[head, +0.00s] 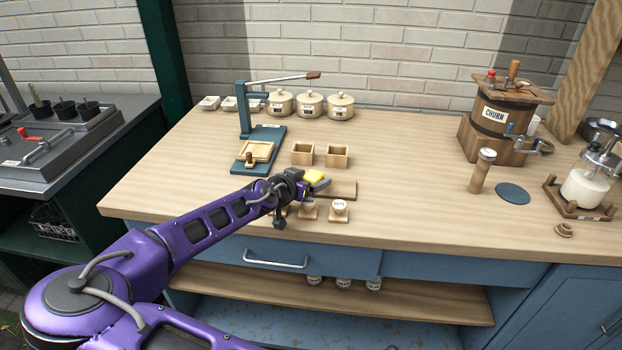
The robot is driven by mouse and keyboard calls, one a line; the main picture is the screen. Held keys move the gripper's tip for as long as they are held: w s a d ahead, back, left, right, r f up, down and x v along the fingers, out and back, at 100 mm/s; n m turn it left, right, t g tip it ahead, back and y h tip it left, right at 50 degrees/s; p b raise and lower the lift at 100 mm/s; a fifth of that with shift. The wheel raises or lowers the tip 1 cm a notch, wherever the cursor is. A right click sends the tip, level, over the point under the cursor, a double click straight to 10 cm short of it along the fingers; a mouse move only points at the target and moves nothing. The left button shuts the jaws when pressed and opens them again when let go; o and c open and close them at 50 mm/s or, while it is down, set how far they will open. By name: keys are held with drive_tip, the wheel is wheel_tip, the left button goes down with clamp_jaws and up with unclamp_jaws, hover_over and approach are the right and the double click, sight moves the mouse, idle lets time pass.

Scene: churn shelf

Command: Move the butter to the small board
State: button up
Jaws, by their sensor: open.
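The butter (314,176) is a small yellow block just behind my gripper (318,188) in the head view. My gripper is open, at the end of my purple arm, and its fingers partly hide the area in front of the butter. A small brown board (344,188) lies on the counter right beside the gripper, its left part hidden. The butter shows at the board's back left; I cannot tell whether it rests on the board or on the counter, or whether a finger touches it.
Two open wooden boxes (337,155) stand behind the board. Round-topped wooden stamps (339,209) stand in front of it. A blue press (262,139) with a long lever is at the back left. Lidded pots (310,103) line the wall.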

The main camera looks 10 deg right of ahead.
drive_tip(key=shift+r, duration=0.2)
drive_tip(key=p+v, duration=0.1)
drive_tip(key=v, duration=1.1)
drive_tip(key=shift+f, duration=0.1)
